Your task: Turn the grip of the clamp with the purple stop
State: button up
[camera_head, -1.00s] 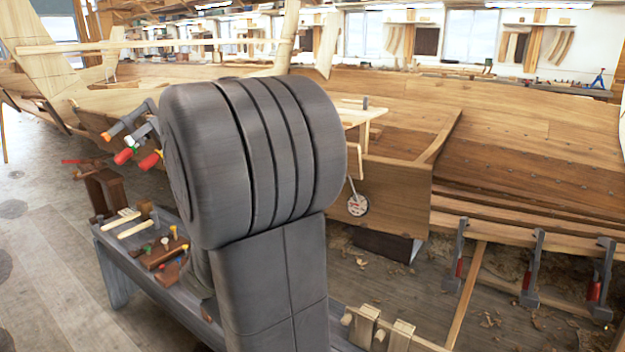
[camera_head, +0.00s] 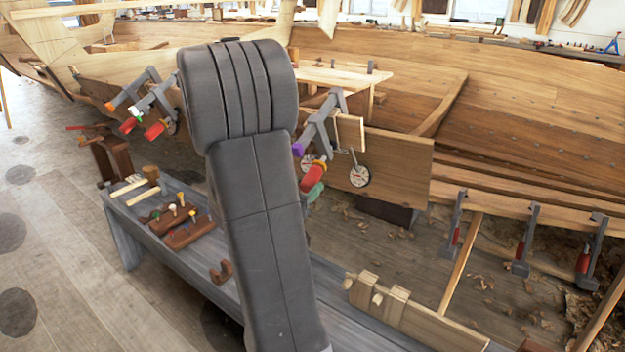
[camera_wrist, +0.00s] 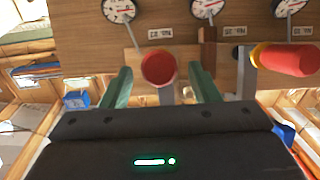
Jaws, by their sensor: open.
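The clamp with the purple stop (camera_head: 299,149) is fixed at the plank's edge, right of my arm in the head view. Its grey bar slopes and its red grip (camera_head: 314,175) hangs at the lower end. A green finger of my gripper (camera_head: 314,191) shows just below that grip; the rest is hidden behind my arm. In the wrist view my gripper (camera_wrist: 160,88) is open, with two green fingers apart. A round red grip (camera_wrist: 158,67) shows end-on between them, with gaps on both sides. The purple stop does not show in the wrist view.
Other clamps with red grips stand left of my arm (camera_head: 155,130); one red-and-yellow grip (camera_wrist: 288,59) is close right in the wrist view. Dials (camera_wrist: 208,8) line the plank above. A grey bench (camera_head: 150,232) with tools lies below. Several clamps hang at right (camera_head: 524,240).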

aim_at(312, 178)
jog(key=x, duration=0.5)
jog(key=shift+s, duration=0.1)
jog(key=c, duration=1)
